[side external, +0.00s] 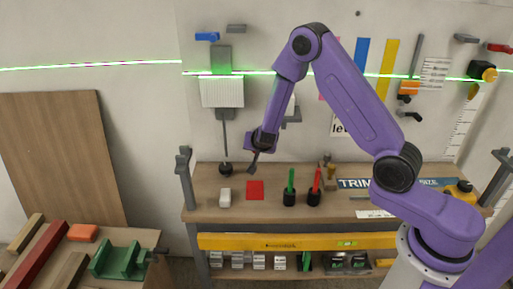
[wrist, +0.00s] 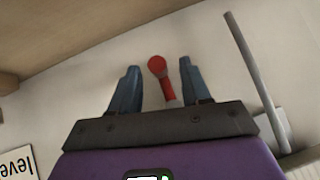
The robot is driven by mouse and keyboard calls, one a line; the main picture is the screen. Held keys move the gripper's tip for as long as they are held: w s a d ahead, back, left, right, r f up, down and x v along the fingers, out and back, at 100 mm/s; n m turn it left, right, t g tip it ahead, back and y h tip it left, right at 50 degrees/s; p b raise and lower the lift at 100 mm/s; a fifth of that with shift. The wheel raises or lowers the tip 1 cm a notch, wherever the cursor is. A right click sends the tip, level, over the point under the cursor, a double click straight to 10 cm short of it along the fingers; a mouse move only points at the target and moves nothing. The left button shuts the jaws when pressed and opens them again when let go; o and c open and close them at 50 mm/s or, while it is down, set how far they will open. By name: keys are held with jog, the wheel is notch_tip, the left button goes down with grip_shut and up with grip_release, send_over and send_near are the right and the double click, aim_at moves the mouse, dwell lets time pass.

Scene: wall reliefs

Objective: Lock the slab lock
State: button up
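A small red lever (wrist: 164,78) with a round end is on the pale wall in the wrist view. I cannot tell for sure whether it is the slab lock's handle. My gripper (wrist: 158,78) is open, and the lever shows between its two spread blue-grey fingers; contact cannot be told. In the side view my gripper (side external: 254,160) is close to the wall above the bench, and the lever does not show there. A grey slab (side external: 222,59) with a white ribbed block (side external: 222,92) is on the wall left of the gripper. A thin rod (side external: 225,132) hangs below it, ending in a dark ball (side external: 226,169).
The bench (side external: 270,212) below carries a white block (side external: 225,196), a red square (side external: 255,190) and green and red markers (side external: 290,188) in dark holders. A sign (side external: 343,125) is on the wall to the right. In the wrist view the rod (wrist: 250,65) is at right.

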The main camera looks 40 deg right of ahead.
jog(key=v, duration=1.7)
jog(key=shift+s+a+r, duration=0.1)
jog(key=shift+a+r, duration=0.05)
